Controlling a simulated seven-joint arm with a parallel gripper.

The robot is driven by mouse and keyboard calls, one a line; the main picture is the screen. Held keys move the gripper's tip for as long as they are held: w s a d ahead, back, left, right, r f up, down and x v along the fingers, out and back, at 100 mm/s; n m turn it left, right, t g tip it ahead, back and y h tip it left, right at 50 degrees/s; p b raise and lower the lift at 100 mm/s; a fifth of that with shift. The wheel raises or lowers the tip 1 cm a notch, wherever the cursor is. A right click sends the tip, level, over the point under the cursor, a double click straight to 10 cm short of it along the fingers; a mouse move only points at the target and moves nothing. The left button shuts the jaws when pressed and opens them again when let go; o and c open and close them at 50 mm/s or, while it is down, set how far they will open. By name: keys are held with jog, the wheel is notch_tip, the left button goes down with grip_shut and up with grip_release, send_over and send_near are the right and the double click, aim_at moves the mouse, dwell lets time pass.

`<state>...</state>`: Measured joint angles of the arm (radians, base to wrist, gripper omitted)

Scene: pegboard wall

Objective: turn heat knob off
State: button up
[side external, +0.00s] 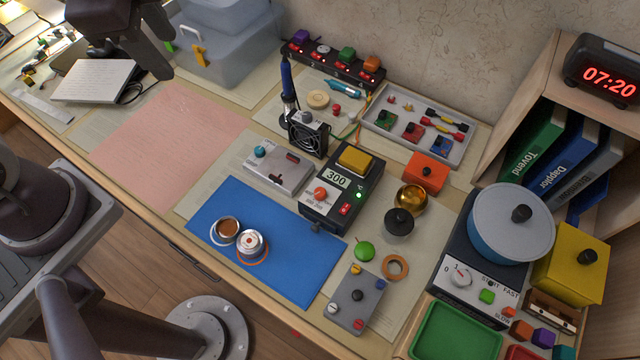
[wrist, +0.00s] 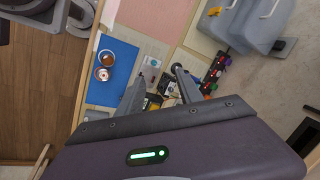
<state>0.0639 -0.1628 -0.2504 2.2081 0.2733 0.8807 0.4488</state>
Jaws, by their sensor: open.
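A dark station (side external: 342,190) with a display reading 300 stands in the middle of the bench. It has a red-orange knob (side external: 320,193), a yellow block on top, a lit green light and a red switch. A stirrer-like unit (side external: 470,262) at the right has a white knob (side external: 460,275) marked 0; which knob is the heat knob is not labelled legibly. My gripper (side external: 134,62) is open and empty, high at the upper left, far from both knobs. In the wrist view, my gripper (wrist: 159,73) shows its fingers spread, partly covering the station.
A blue mat (side external: 265,240) with two small round tins lies in front of the station. A soldering iron (side external: 287,80) stands upright behind it, beside a small fan (side external: 308,135). A pot (side external: 510,222) sits on the right unit. The pink mat (side external: 165,135) is clear.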

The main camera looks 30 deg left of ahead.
jog(key=w+d+f+m+g, duration=0.1)
jog(key=w+d+f+m, duration=0.55)
jog(key=f+m, duration=0.2)
jog(key=m+g+h, duration=0.2)
jog(key=m, duration=0.8)
send_over(320, 192)
notch_tip(320, 192, down, 13)
jog(key=shift+d, duration=0.1)
notch_tip(320, 192, down, 6)
jog(key=shift+r, duration=0.1)
jog(key=shift+f, duration=0.5)
grip_shut()
